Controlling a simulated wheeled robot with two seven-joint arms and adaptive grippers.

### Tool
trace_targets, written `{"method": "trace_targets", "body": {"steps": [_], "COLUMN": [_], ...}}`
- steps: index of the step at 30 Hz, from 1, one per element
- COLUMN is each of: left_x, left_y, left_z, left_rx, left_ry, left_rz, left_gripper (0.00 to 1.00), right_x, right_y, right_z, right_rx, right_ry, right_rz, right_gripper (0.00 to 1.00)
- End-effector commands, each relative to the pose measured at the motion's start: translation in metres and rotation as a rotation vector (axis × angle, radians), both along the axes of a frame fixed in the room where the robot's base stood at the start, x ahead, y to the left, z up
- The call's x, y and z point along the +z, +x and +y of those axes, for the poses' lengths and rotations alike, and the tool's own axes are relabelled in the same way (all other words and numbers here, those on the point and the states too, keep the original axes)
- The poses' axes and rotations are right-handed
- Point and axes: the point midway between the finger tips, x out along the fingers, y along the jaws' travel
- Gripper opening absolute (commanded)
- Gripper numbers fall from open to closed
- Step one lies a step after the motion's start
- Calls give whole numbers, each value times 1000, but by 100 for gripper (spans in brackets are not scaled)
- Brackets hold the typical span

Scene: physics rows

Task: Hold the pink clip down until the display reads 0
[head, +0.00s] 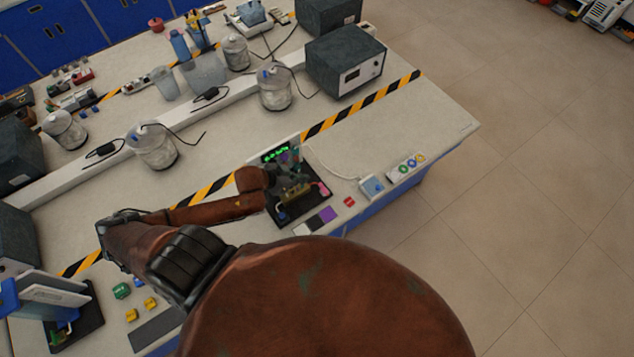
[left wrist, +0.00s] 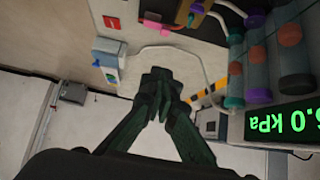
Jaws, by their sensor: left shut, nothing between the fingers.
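The pink clip (left wrist: 178,20) shows at the top of the left wrist view, beside a white tube. In the head view it is a small pink spot (head: 324,190) at the right of a dark board (head: 296,209). The display (left wrist: 283,120) shows green characters upside down in the left wrist view, partly cut off, ending in "5.0 kPa" or similar. It also shows in the head view (head: 276,152), unreadable. My left gripper (left wrist: 160,84) is shut and empty, its fingertips apart from the clip. In the head view my left gripper (head: 287,172) is over the board. My right gripper is out of view.
A white and blue box (head: 371,187) and a red block (head: 349,202) lie right of the board. Cylinders with coloured ends (left wrist: 258,62) stand near the display. Glass jars (head: 274,88) and a grey instrument (head: 345,62) stand farther back. The table's right edge is close.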

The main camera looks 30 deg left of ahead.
Motion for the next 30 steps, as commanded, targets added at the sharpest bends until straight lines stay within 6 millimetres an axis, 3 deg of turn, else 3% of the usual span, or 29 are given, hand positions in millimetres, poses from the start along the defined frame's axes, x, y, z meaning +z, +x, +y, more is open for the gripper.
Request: {"method": "trace_targets", "body": {"steps": [13, 21, 30], "left_x": [-61, -95, -100], "left_y": [59, 56, 56], "left_z": [-25, -23, -23], "left_rx": [1, 1, 0], "left_ry": [-1, 0, 0], "left_rz": [-2, 1, -1], "left_gripper": [0, 0, 0], "right_x": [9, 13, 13], "right_y": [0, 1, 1], "right_z": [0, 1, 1], "right_rx": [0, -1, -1], "right_ry": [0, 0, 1], "right_rz": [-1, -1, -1], "right_gripper": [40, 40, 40]}}
